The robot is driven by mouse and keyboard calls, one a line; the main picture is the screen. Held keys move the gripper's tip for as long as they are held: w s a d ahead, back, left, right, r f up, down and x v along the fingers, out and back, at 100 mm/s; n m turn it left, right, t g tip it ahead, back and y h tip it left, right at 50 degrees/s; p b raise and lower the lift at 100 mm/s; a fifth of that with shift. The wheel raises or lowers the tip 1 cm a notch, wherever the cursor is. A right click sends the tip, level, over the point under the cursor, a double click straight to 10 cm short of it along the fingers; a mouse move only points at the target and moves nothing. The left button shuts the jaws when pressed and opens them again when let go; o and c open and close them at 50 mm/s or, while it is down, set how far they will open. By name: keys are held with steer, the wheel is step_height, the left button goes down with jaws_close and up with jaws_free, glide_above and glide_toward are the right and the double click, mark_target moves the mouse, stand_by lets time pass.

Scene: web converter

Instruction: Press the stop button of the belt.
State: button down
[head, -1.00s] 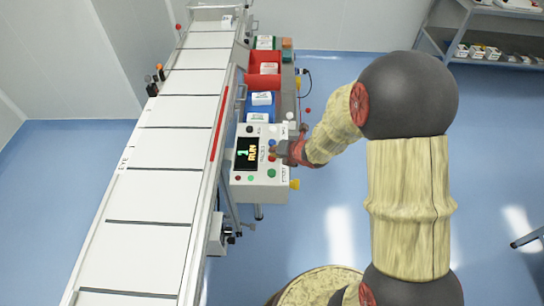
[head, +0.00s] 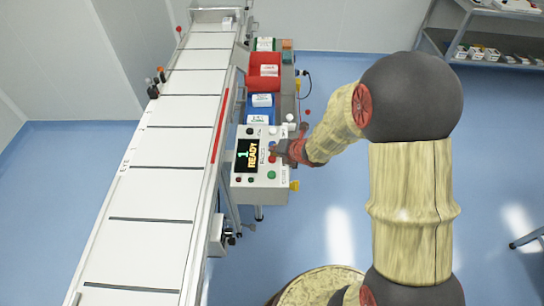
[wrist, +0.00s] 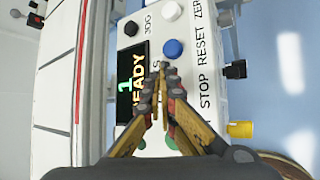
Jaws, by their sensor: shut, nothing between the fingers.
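The control panel (head: 258,189) stands at the belt's right side. Its screen (head: 247,155) reads "1 READY", and so does the screen in the wrist view (wrist: 132,82). My gripper (head: 277,150) is shut and empty, with its tips over the panel's button column. A red button (head: 271,159) shows just beside the fingers in the head view. In the wrist view my gripper (wrist: 164,72) covers the area below the blue button (wrist: 173,48), near the "STOP" label (wrist: 208,90). Contact with a button cannot be told. The white belt (head: 150,192) runs along the left.
A white button (wrist: 171,11) and a black knob (wrist: 131,28) sit farther up the panel. A yellow knob (head: 294,186) sticks out at its right side. Red (head: 263,82) and blue bins (head: 260,116) stand behind the panel. Open floor lies to the right.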

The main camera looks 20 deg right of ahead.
stand_by(0.3)
steer(key=shift+r+p, duration=1.9)
steer(key=shift+r, duration=0.7)
steer(key=shift+f, duration=0.1)
